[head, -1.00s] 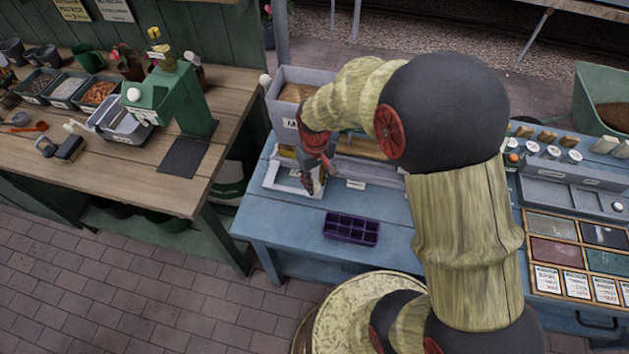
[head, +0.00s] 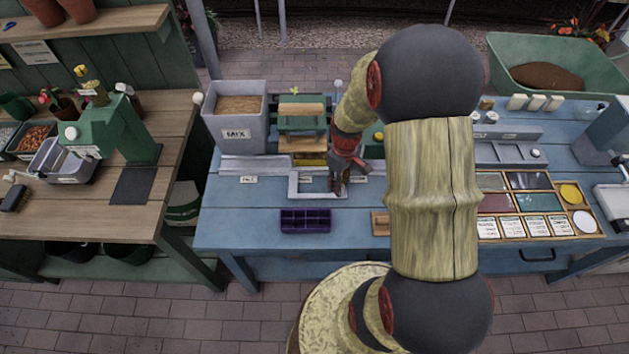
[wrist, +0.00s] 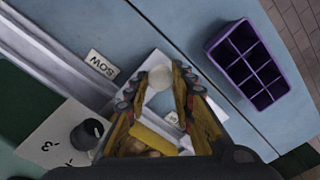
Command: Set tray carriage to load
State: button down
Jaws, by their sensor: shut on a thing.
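The tray carriage (head: 293,188) is a pale open frame at the rail on the blue bench, behind the purple cell tray (head: 306,221). My gripper (head: 338,182) reaches down at the carriage's right part. A "SOW" label (wrist: 102,66) lies beside the frame. In the head view a label (head: 249,180) lies left of the carriage; its text is too small to read. The purple tray is also in the wrist view (wrist: 247,65).
A grey "MIX" bin (head: 235,113) and a green-topped station (head: 302,123) stand behind the rail (head: 255,164). A wooden block (head: 380,223) is right of the purple tray. A dark dial (wrist: 87,134) is at lower left in the wrist view. The bench front left is clear.

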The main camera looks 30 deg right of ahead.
jog(key=s+d, duration=0.6)
jog(key=d, duration=0.3)
jog(key=s+d+p, duration=0.1)
jog(key=s+d, duration=0.6)
jog(key=d, duration=0.3)
jog(key=s+d+p, duration=0.1)
jog(key=s+d, duration=0.5)
jog(key=d, duration=0.4)
jog(key=shift+s+d, duration=0.25)
jog(key=shift+s, duration=0.15)
jog(key=c, duration=1.7)
grip_release()
jog(key=shift+s+d, duration=0.1)
jog(key=shift+d, duration=0.1)
jog(key=shift+c, duration=0.2)
jog(key=shift+o, duration=1.3)
jog(key=shift+a, duration=0.1)
notch_tip(320, 180, up, 12)
